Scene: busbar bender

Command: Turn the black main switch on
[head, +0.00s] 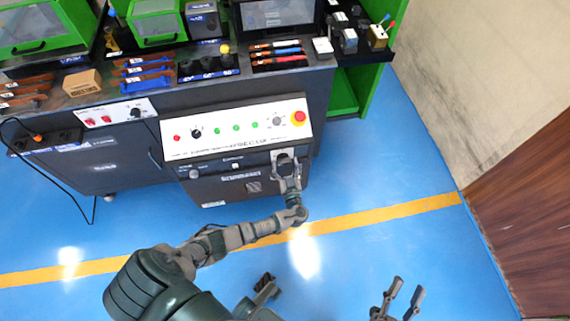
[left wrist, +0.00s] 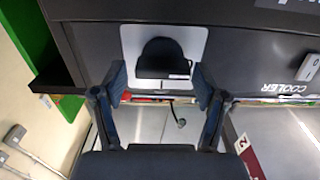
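A black knob-like switch (left wrist: 163,55) sits on a light grey plate (left wrist: 197,42) on the dark cabinet front in the left wrist view. It looks like the main switch. My left gripper (left wrist: 160,84) is open, its two fingers apart on either side of and just short of the switch, with no contact visible. In the head view my left gripper (head: 287,160) is at the cabinet front, below the right part of the white control panel (head: 236,145), and largely hides the switch there. My right gripper (head: 400,292) is open and empty over the blue floor.
The white panel carries a smaller black knob (head: 196,133), green buttons and a red emergency stop (head: 298,118) above my left gripper. The bench (head: 190,90) behind holds tools and green machines. The blue floor (head: 390,240) at the right is clear.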

